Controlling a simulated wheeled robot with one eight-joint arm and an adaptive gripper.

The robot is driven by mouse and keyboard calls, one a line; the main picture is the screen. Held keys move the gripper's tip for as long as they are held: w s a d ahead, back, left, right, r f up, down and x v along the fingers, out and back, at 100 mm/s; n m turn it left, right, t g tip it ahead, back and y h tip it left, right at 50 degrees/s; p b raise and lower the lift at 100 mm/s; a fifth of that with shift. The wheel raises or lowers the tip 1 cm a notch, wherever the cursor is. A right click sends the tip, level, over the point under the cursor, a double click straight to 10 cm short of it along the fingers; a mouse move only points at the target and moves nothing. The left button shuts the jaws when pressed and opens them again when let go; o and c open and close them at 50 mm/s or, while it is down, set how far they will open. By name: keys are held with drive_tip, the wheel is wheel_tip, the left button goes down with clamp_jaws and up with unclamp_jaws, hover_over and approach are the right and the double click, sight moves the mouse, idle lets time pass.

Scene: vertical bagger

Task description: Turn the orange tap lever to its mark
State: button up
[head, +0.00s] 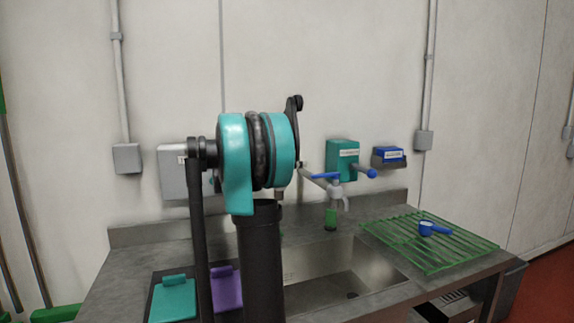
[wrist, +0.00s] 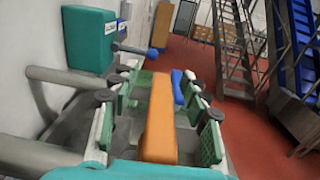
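The orange tap lever (wrist: 160,118) is in the middle of the wrist view, pointing away from the camera. My gripper (wrist: 168,108) is open, with a green-padded finger on each side of the lever. I see gaps between lever and pads; whether anything touches is unclear. A blue lever (wrist: 178,88) lies just beyond it, to the right, and also shows in the head view (head: 325,176). In the head view the orange lever is not visible, and my arm covers part of the tap area. I cannot make out the mark in either view.
A teal wall box (wrist: 90,38) with a blue knob is just beyond the tap, near my left finger. In the head view, the sink (head: 345,285) lies below, with a green rack (head: 400,240) and blue scoop (head: 428,228) to the right. Grey pipes (wrist: 75,77) run from the wall.

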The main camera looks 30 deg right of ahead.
drive_tip(key=shift+a, duration=0.1)
drive_tip(key=shift+v, duration=2.4)
drive_tip(key=v, duration=1.2)
